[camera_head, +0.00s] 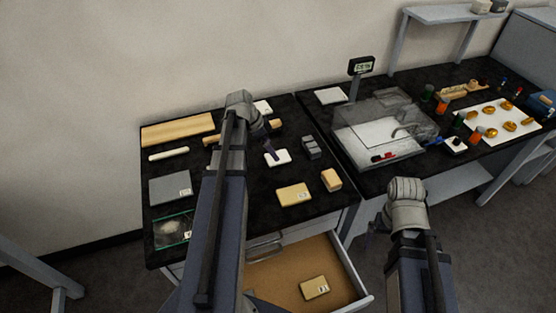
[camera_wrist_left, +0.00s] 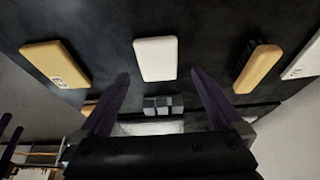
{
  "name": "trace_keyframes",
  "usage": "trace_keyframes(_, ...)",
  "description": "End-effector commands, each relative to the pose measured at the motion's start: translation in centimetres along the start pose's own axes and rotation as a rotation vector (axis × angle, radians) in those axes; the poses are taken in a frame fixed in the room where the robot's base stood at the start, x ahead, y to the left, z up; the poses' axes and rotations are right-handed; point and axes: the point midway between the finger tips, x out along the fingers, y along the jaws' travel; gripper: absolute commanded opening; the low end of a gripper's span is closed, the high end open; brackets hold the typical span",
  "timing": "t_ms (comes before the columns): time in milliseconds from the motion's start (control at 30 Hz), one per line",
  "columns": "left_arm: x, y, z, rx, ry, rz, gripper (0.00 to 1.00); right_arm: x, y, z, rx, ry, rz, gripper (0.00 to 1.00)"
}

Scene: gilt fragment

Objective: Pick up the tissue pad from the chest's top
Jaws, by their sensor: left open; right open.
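A small white pad (camera_head: 280,158), which looks like the tissue pad, lies flat on the chest's black top (camera_head: 240,195). It also shows in the left wrist view (camera_wrist_left: 155,55), ahead of and between the fingertips. My left gripper (camera_head: 268,147) is open and empty, just above the pad at its left edge in the head view. Its two dark fingers (camera_wrist_left: 160,72) stand apart in the wrist view; I cannot tell whether they touch the pad. My right gripper (camera_head: 378,222) is open and empty, low in front of the right-hand bench.
Near the pad are a grey block (camera_head: 311,147), a tan block (camera_head: 331,180) and a tan labelled pad (camera_head: 294,195). The drawer (camera_head: 280,275) below is open and holds a small tan pad (camera_head: 314,288). A clear case (camera_head: 385,125) stands on the right-hand bench.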

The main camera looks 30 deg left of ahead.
Motion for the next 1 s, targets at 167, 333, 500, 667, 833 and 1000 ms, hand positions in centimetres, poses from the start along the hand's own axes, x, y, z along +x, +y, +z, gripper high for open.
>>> trace_keyframes(167, 2.7, 0.3, 0.1, 0.002, 0.000, 0.000, 1.00, 2.5, -0.2, -0.1, 0.000, 0.000, 0.000, 1.00)
trace_keyframes(333, 4.5, 0.3, 0.0, 0.001, 0.000, 0.000, 1.00, 4.2, -0.4, -0.2, 0.000, 0.000, 0.000, 1.00)
trace_keyframes(500, 4.6, 0.3, -0.1, 0.000, 0.000, 0.000, 1.00, 4.1, -0.4, -0.2, 0.000, 0.000, 0.000, 1.00)
trace_keyframes(667, 4.5, 0.3, -0.1, 0.000, 0.000, 0.000, 0.94, 4.1, -0.4, -0.2, 0.000, 0.000, 0.000, 1.00)
trace_keyframes(833, 4.5, 0.3, -0.1, 0.000, 0.000, 0.000, 0.75, 4.1, -0.4, -0.2, 0.000, 0.000, 0.000, 1.00)
trace_keyframes(1000, 4.5, 0.3, -0.1, 0.000, 0.000, 0.000, 0.56, 4.1, -0.4, -0.2, 0.000, 0.000, 0.000, 1.00)
